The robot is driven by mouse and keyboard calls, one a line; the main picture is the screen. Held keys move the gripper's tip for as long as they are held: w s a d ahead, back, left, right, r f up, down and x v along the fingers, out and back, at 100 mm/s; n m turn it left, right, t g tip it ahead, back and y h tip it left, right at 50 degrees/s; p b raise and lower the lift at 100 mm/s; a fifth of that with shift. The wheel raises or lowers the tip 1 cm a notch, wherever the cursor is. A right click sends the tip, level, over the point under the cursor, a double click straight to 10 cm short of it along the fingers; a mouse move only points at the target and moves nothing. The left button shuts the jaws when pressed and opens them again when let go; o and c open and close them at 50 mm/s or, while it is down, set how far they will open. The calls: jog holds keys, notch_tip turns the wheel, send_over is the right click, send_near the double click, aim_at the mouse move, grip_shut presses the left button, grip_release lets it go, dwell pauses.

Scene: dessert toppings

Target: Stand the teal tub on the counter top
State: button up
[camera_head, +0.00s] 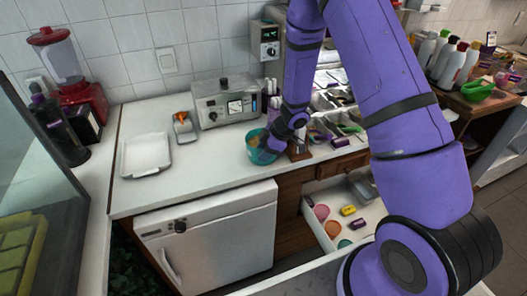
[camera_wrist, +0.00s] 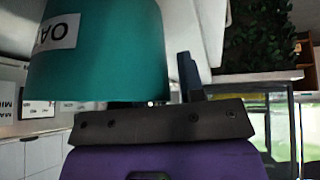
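The teal tub (camera_head: 254,155) is at the front part of the white counter top (camera_head: 210,170), left of the toppings trays, with something orange-brown showing at its mouth. My gripper (camera_head: 268,143) is at the tub's right side, over its rim. In the wrist view the teal tub (camera_wrist: 100,65) fills the upper left, its wide rim toward my gripper and a white label partly cut off. One dark finger of my gripper (camera_wrist: 176,80) stands just right of the tub wall with a narrow gap between them. The other finger is mostly hidden by the tub. Whether the tub's base touches the counter is unclear.
A white tray (camera_head: 146,155) and a small scale with an orange item (camera_head: 183,125) stand to the left. A grey machine (camera_head: 225,103) stands behind. An open drawer (camera_head: 322,232) with several small items juts out below. Counter between tray and tub is clear.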

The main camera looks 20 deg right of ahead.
jog(key=shift+r, duration=0.15)
jog(key=d+r+m+t+h, duration=0.2)
jog(key=d+r+t, duration=0.15)
jog(key=r, duration=0.85)
jog(key=d+r+m+t+h, duration=0.2)
jog(key=d+r, duration=0.3)
jog(key=r, duration=0.7)
jog(key=s+d+r+m+t+h, duration=0.1)
jog(key=s+d+r+m+h, duration=0.15)
jog(key=r, duration=0.25)
jog(key=s+d+r+m+h, duration=0.1)
jog(key=s+r+m, duration=0.15)
jog(key=r, duration=0.25)
jog(key=s+a+r+m+g+y, duration=0.1)
jog(key=s+a+r+m+g, duration=0.1)
jog(key=s, duration=1.1)
jog(key=s+a+r+m+g, duration=0.1)
jog(key=s+a+r+m, duration=0.2)
jog(key=s, duration=1)
jog(key=shift+s+a+r+m+g+y, duration=0.15)
jog(key=shift+a+r+m+g+y, duration=0.2)
jog(key=shift+a+m, duration=0.4)
